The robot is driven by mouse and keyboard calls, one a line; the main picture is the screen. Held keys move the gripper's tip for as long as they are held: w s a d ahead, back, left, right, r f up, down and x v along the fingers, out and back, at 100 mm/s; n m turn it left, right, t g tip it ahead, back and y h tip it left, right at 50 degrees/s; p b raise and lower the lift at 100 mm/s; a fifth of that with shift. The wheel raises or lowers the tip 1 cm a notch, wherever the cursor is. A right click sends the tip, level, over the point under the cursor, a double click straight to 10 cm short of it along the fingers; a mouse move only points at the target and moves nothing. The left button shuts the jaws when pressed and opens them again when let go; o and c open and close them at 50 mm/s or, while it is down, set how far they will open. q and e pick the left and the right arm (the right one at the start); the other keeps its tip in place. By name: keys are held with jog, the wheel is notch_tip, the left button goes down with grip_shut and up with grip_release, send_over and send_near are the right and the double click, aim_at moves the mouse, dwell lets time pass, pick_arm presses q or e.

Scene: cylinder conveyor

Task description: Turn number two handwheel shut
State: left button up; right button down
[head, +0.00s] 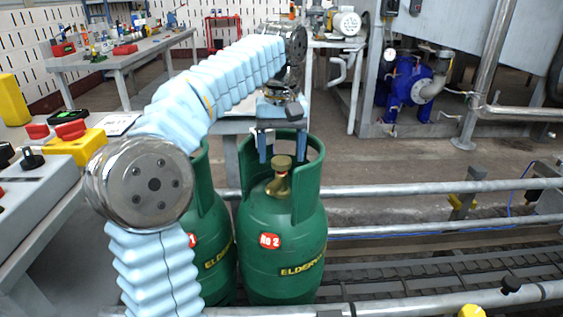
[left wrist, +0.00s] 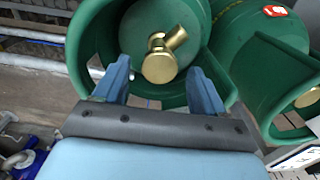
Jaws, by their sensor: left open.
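The number two cylinder (head: 283,262) is green, stands upright and bears a red "No 2" label (head: 269,241). Its brass handwheel (head: 283,162) sits on a brass valve inside the green collar. My left gripper (head: 281,146) is open above the collar, pointing down, over the handwheel. In the left wrist view the round handwheel (left wrist: 159,66) lies just beyond and between the two blue fingertips (left wrist: 162,72), with no clear contact. A second green cylinder (head: 212,250) stands close on the left, partly hidden by my arm. My right gripper is not seen.
Metal rails (head: 420,188) run to the right beside a roller conveyor (head: 420,272). A grey control panel (head: 38,200) and a yellow box with a red button (head: 75,148) are at the left. A blue pump (head: 408,85) stands at the back right.

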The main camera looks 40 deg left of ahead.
pick_arm(q)
jog(key=shift+f, duration=0.55)
jog(key=c, duration=1.1)
jog(key=shift+o, duration=0.2)
